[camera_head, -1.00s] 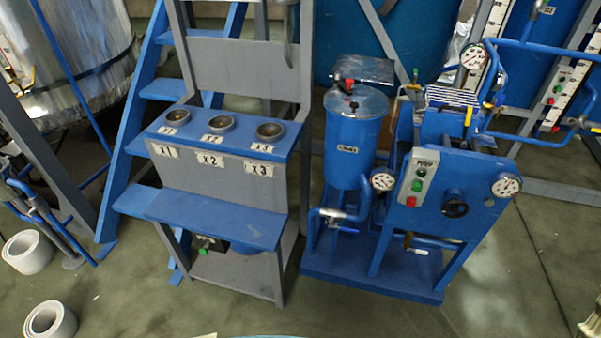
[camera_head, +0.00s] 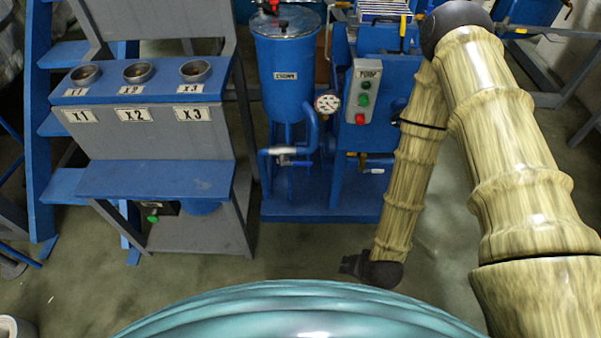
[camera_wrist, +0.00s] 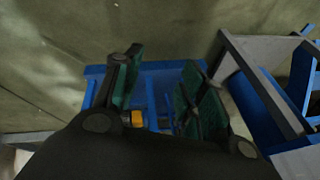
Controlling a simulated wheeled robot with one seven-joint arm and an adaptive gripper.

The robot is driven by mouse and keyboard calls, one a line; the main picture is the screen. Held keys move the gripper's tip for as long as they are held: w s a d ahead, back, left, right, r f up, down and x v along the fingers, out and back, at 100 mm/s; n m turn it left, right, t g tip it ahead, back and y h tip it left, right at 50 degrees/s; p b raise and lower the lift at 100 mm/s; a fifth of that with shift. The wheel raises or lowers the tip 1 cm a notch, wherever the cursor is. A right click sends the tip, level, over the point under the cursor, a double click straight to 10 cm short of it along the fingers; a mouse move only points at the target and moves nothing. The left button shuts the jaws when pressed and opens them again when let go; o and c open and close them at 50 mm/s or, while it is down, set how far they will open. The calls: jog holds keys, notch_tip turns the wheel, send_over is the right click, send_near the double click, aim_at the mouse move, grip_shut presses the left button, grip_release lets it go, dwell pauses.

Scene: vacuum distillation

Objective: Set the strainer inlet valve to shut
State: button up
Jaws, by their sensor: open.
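A blue tank (camera_head: 287,65) with an unreadable label stands left of the blue pump unit (camera_head: 395,75). A second valve (camera_head: 372,170) sits lower right near a brass fitting, partly behind my arm. I cannot tell which is the strainer inlet valve. My gripper (camera_wrist: 160,85) is open, its green-padded fingers apart with nothing held. Between them, the wrist view shows blue framework and a small yellow part (camera_wrist: 137,118). In the head view my arm's dark end hangs low in front of the skid.
A grey and blue stand (camera_head: 150,180) with cups marked X1, X2 and X3 is left of the skid. Blue stairs (camera_head: 38,130) are farther left. A gauge (camera_head: 327,103) and a switch box (camera_head: 363,90) are beside the tank. Floor in front is clear.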

jog(key=w+a+f+m+t+b, duration=0.2)
jog(key=w+a+f+t+b, duration=0.15)
jog(key=w+a+b, duration=0.35)
jog(key=m+t+h+b, duration=0.2)
jog(key=m+t+b, duration=0.9)
jog(key=b, duration=0.8)
send_near(303, 165)
jog(key=m, duration=0.1)
jog(key=shift+g, duration=0.35)
jog(key=w+b, duration=0.1)
jog(key=w, duration=0.2)
jog(key=w+b, duration=0.1)
jog(key=w, duration=0.3)
jog(key=w+b, duration=0.1)
jog(key=w, duration=0.2)
jog(key=shift+w+d+r, duration=0.15)
jog(key=shift+w+r, duration=0.15)
jog(key=shift+r, duration=0.1)
jog(key=shift+c, duration=0.2)
grip_shut()
